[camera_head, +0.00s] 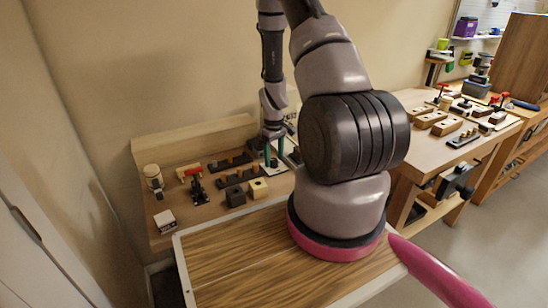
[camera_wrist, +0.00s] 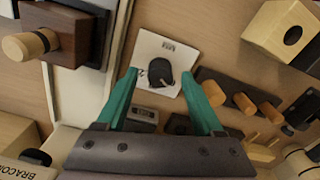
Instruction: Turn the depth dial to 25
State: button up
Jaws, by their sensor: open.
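A black dial (camera_wrist: 160,72) sits on a white plate (camera_wrist: 160,48) with small dark print in the wrist view. The print is too small to read, and so is the dial's setting. My gripper (camera_wrist: 159,76) is open, its two green fingers spread on either side of the dial in that picture. I cannot tell whether they touch it. In the head view my gripper (camera_head: 272,158) is over the back right of the small bench, and my arm hides much of the area around it.
Dark blocks with wooden pegs (camera_wrist: 240,98) lie right of the dial. A dark block with a wooden knob (camera_wrist: 30,44) is at the left. A red-handled clamp (camera_head: 195,182) and a wooden-lidded jar (camera_head: 153,178) stand on the bench (camera_head: 215,218). A second workbench (camera_head: 415,155) is at the right.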

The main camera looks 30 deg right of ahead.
jog(key=shift+c, duration=0.3)
grip_shut()
jog(key=shift+m, duration=0.3)
jog(key=m, duration=0.5)
jog(key=shift+m, duration=0.3)
jog(key=m, duration=1.1)
jog(key=shift+m, duration=0.4)
jog(key=m, duration=0.5)
jog(key=shift+m, duration=0.4)
